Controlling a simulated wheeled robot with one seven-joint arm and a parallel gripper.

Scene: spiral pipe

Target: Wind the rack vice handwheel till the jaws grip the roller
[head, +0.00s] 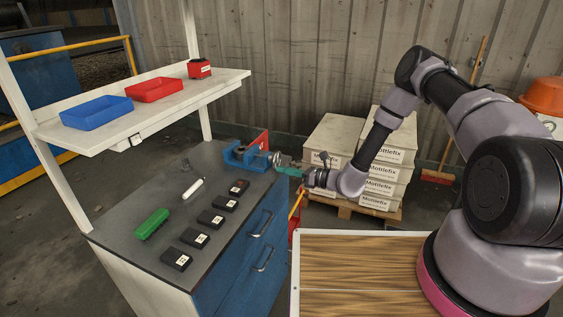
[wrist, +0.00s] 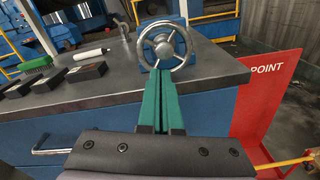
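The blue vice (head: 238,154) stands at the far right corner of the grey workbench. Its metal handwheel (wrist: 165,46), with a spoked rim, faces me in the wrist view; it is small in the head view (head: 276,159). My gripper (wrist: 160,75) has two green fingers lying close together, with no clear gap, so it looks shut. The fingertips are at the wheel's lower rim in the wrist view; I cannot tell whether they touch it. The gripper also shows in the head view (head: 281,166), just right of the wheel. The jaws and any roller between them cannot be made out.
On the workbench (head: 150,190) lie a white cylinder (head: 194,188), a green brush (head: 152,223) and several black blocks. A red sign (wrist: 268,105) stands right of the bench. Stacked boxes (head: 385,170) are behind my arm. A shelf holds blue and red trays.

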